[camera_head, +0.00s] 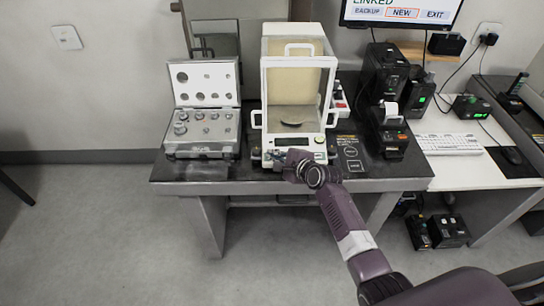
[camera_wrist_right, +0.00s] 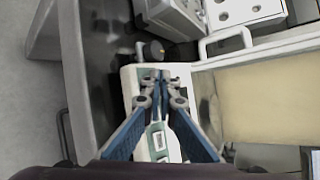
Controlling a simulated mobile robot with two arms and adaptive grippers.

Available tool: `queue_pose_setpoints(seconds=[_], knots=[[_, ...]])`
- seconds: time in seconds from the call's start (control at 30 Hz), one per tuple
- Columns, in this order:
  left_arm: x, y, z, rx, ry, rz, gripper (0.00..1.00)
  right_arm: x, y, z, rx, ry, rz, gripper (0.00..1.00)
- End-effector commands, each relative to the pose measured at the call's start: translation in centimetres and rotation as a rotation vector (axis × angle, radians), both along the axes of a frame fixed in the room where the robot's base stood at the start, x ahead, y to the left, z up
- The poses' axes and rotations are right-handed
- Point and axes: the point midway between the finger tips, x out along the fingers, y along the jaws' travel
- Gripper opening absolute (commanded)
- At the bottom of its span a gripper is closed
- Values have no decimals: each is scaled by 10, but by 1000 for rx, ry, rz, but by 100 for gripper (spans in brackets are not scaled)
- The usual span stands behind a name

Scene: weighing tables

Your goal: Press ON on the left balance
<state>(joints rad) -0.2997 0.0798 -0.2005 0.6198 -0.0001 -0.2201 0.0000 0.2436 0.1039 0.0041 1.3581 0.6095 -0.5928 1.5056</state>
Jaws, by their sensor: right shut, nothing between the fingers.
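The balance (camera_head: 299,98) with a glass draft shield and white frame stands on the dark table, its low white front panel facing me. My right gripper (camera_head: 273,156) is at the left part of that panel; the hand hides some of it. I cannot tell whether the tips touch the panel. The ON key cannot be made out. My left gripper is out of view.
An open weight case (camera_head: 203,96) stands left of the balance; it also shows in the right wrist view (camera_wrist_right: 180,14). A small printer (camera_head: 387,140) and black boxes stand to the right. A keyboard (camera_head: 449,144) lies on the white desk. The table's front-left corner is clear.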

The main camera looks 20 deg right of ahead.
Motion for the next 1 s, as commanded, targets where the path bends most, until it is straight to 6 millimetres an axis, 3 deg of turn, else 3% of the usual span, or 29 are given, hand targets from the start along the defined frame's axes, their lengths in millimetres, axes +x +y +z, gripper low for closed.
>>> queue_pose_setpoints(seconds=[1.0], knots=[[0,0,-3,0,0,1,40,2,-1,-6,-1,1,0,0]])
